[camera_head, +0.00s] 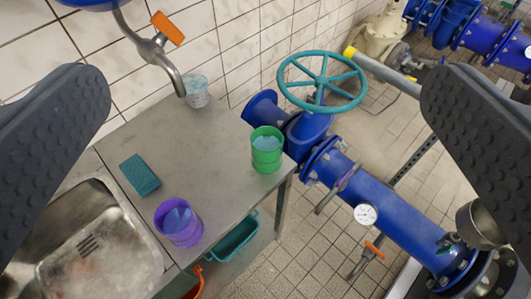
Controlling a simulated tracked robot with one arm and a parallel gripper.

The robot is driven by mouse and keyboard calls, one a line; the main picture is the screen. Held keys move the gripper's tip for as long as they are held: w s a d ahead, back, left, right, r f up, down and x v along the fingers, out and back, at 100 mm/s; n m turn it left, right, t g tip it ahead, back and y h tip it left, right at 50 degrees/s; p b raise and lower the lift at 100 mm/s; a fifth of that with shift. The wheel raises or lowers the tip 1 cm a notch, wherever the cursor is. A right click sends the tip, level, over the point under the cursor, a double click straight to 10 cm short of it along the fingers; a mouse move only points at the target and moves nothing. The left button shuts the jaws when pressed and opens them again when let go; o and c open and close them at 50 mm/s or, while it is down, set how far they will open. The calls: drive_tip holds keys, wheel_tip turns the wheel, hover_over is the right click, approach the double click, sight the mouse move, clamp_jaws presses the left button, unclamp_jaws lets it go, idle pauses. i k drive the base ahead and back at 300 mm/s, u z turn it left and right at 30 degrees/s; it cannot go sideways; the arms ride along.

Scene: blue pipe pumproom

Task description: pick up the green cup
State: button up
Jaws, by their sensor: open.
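The green cup (266,154) stands upright near the right edge of a grey metal counter (210,150). Its inside looks light blue. My gripper (258,110) is open, with one dark ridged finger at the left edge of the view and the other at the right edge. The green cup shows between the two fingers, lower in the picture and apart from both. Nothing is held.
A purple cup (179,222), a teal sponge (140,175) and a clear cup (197,91) share the counter. A tap (160,48) reaches over it; a sink (95,245) lies left. Blue pipes (390,215) and a teal handwheel (322,82) stand close right of the green cup.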

sight(267, 142)
drive_tip(key=k, duration=1.25)
drive_tip(key=z, duration=0.3)
drive_tip(key=i, duration=0.9)
drive_tip(key=z, duration=0.35)
drive_tip(key=i, duration=0.7)
drive_tip(key=z, duration=0.1)
